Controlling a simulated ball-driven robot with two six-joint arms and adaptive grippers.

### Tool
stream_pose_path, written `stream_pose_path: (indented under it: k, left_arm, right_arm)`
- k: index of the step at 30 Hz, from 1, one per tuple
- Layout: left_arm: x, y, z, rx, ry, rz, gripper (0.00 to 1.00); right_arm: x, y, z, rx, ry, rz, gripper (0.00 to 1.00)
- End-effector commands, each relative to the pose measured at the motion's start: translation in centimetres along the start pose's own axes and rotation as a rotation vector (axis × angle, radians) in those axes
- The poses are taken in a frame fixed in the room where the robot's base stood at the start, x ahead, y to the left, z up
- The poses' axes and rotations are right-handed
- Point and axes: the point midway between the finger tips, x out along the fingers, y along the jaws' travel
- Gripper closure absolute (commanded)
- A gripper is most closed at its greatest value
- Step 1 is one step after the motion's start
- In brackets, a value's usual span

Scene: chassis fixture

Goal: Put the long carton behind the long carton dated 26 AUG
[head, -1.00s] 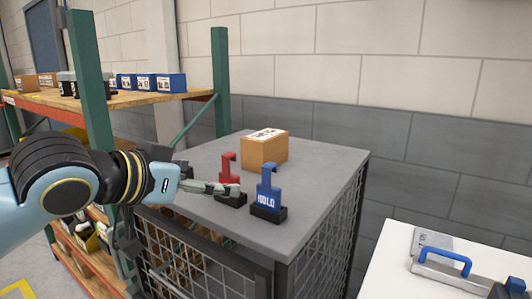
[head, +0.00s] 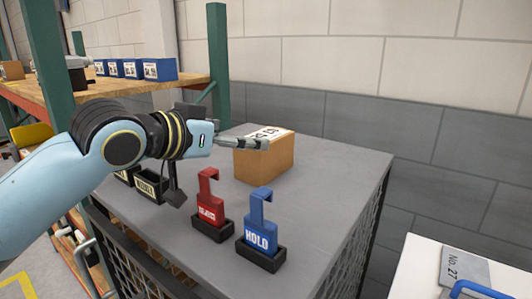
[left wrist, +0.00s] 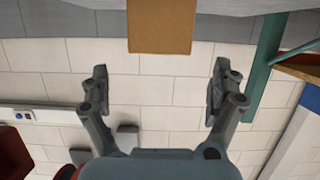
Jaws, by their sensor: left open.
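A brown carton (head: 262,164) with a white label on top stands on a grey cabinet top (head: 320,215). The label's print is too small to read. My left gripper (head: 246,144) is open and empty at the carton's left side, overlapping its upper edge in the head view. In the left wrist view the carton (left wrist: 160,26) shows upside down at the top, beyond and between the spread fingers (left wrist: 160,95). Another brown carton (head: 11,70) is partly visible on the shelf at far left. I cannot make out a 26 AUG date on either. My right gripper is out of view.
A red hook tag (head: 208,199) and a blue HOLD tag (head: 259,228) stand in black holders at the cabinet's front. A white table (head: 425,262) is at lower right.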

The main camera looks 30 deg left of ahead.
Motion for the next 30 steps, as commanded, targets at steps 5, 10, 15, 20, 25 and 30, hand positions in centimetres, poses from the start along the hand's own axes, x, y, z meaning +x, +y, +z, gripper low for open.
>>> stream_pose_path:
  k: [5,10,15,20,25,30]
  left_arm:
    - [2.2,0.0,-0.1,-0.003,0.000,0.000,0.05]
    - [3.9,0.1,-0.3,-0.005,-0.001,0.000,0.05]
    - [6.6,0.1,-0.4,-0.003,-0.001,0.000,0.05]
    - [7.5,0.1,-0.2,0.000,-0.001,0.000,0.05]
    - [7.5,0.1,-0.2,0.001,-0.001,0.000,0.05]
    - [7.5,0.1,-0.2,0.001,-0.002,-0.001,0.28]
  right_arm:
    - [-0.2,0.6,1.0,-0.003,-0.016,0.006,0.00]
    - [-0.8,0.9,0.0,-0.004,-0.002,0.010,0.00]
    - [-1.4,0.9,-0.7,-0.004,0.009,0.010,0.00]
    - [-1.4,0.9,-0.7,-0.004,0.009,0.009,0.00]
    - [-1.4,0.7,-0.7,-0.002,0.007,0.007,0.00]
    - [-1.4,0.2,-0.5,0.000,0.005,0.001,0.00]
